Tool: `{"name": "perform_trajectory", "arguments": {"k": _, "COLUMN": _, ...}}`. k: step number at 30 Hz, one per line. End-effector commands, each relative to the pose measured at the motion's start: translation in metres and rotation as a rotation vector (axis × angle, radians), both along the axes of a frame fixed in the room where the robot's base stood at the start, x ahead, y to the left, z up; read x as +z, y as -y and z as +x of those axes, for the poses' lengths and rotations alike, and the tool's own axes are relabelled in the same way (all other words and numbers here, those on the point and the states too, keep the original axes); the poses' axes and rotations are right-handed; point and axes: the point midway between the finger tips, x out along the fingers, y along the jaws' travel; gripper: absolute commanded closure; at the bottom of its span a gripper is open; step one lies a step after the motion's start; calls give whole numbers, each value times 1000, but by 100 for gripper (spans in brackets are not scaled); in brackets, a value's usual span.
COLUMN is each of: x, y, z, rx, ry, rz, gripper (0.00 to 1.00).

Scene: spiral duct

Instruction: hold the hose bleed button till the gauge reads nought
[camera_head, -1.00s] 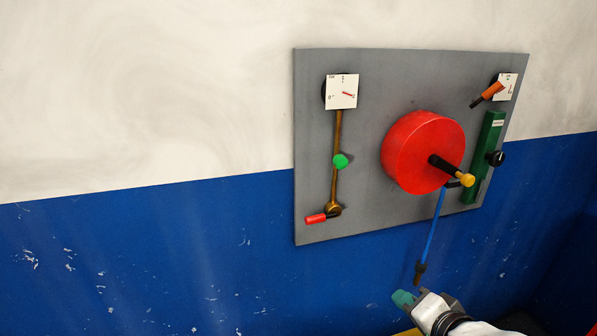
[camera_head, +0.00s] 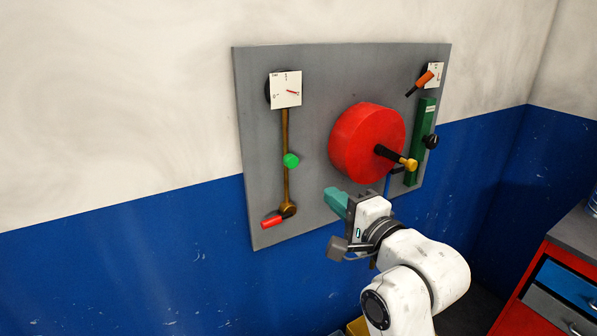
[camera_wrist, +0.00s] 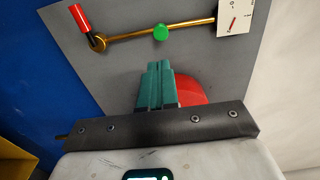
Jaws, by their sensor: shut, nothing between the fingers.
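A green round button (camera_head: 291,160) sits midway on a brass pipe (camera_head: 285,130) on the grey panel; it also shows in the wrist view (camera_wrist: 160,32). Above it is a white gauge (camera_head: 286,89) whose red needle points right, away from the 0 mark at left. A red-handled lever (camera_head: 272,222) is at the pipe's lower end. My gripper (camera_head: 336,201) has its teal fingers closed together and empty. It is below and right of the button, apart from it, in front of the panel's lower part. The wrist view shows the fingers (camera_wrist: 158,68) pointing toward the pipe.
A red reel (camera_head: 360,142) with a yellow-tipped crank (camera_head: 408,163) juts out just above my gripper. Right of it are a green box (camera_head: 420,140) with a black knob, an orange handle (camera_head: 420,83) and a second gauge (camera_head: 436,74). A red drawer cabinet (camera_head: 540,285) stands at right.

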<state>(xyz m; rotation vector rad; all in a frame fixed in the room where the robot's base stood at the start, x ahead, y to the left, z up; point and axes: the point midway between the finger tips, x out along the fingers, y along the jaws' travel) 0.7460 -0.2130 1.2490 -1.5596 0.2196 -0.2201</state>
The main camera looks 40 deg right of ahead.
Motion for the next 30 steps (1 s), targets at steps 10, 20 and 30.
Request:
{"name": "perform_trajectory", "arguments": {"k": 10, "x": -6, "y": 4, "z": 15, "rx": -1, "ry": 6, "rz": -3, "gripper": 100}}
{"name": "perform_trajectory", "arguments": {"k": 20, "x": 2, "y": 11, "z": 40, "rx": 1, "ry": -3, "rz": 2, "gripper": 100}}
{"name": "perform_trajectory", "arguments": {"k": 30, "x": 2, "y": 29, "z": 102, "rx": 0, "ry": -2, "rz": 1, "gripper": 100}}
